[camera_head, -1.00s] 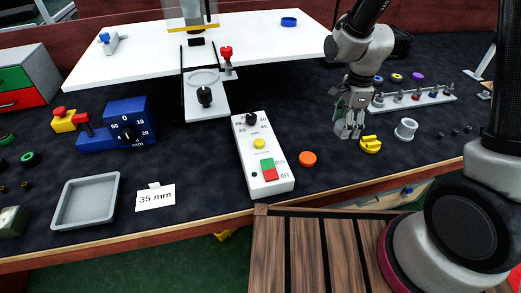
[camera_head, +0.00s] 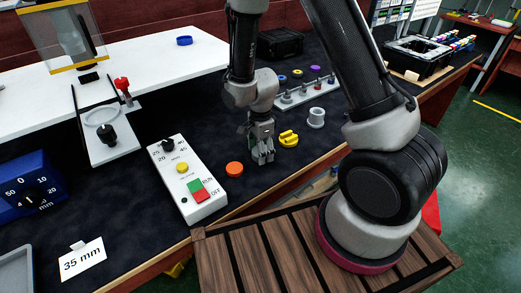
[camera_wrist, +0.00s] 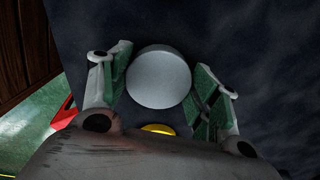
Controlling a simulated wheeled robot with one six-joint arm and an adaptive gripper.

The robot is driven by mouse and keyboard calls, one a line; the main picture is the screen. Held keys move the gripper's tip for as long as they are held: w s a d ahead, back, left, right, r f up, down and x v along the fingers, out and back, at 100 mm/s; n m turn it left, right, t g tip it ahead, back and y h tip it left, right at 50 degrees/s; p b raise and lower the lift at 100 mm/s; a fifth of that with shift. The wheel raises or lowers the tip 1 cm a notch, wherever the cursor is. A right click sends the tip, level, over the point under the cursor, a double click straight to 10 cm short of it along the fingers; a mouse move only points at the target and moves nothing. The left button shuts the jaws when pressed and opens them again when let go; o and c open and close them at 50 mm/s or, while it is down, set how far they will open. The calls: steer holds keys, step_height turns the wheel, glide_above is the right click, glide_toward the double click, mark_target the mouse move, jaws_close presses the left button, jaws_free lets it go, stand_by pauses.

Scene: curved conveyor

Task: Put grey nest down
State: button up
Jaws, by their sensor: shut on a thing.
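My gripper (camera_head: 262,158) points down over the dark mat, between an orange disc (camera_head: 234,169) and a yellow piece (camera_head: 288,138). In the wrist view, my gripper (camera_wrist: 160,88) has its green-padded fingers on either side of a round, smooth grey piece (camera_wrist: 158,77), which I take to be the grey nest. It is shut on this piece. In the head view the fingers largely hide the held piece. I cannot tell whether it touches the mat.
A grey spool-shaped piece (camera_head: 316,117) and a rack (camera_head: 305,95) of small parts stand behind right. A white control box (camera_head: 187,180) with a green and red switch is at left. The wooden table edge (camera_head: 290,184) runs close in front. Bare mat lies behind the gripper.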

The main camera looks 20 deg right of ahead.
steer(key=shift+f, duration=0.1)
steer(key=o, duration=1.1)
steer(key=shift+c, duration=0.2)
steer(key=s+d+r+n+t, duration=0.1)
steer(key=d+r+n, duration=0.1)
steer(key=r, duration=0.9)
steer(key=s+d+r+n, duration=0.1)
steer(key=d+r+n, duration=0.15)
steer(key=r, duration=0.75)
steer(key=s+d+r+n+t, duration=0.1)
steer(key=s+d+r+n, duration=0.4)
steer(key=s+r+n, duration=0.1)
steer(key=s+d+r+n+t, duration=0.2)
steer(key=s+d+r+n, duration=0.3)
steer(key=s, duration=0.6)
step_height(320, 180, up, 3)
steer(key=shift+s+d+f+n, duration=0.15)
steer(key=shift+d+n, duration=0.1)
steer(key=shift+n, duration=0.3)
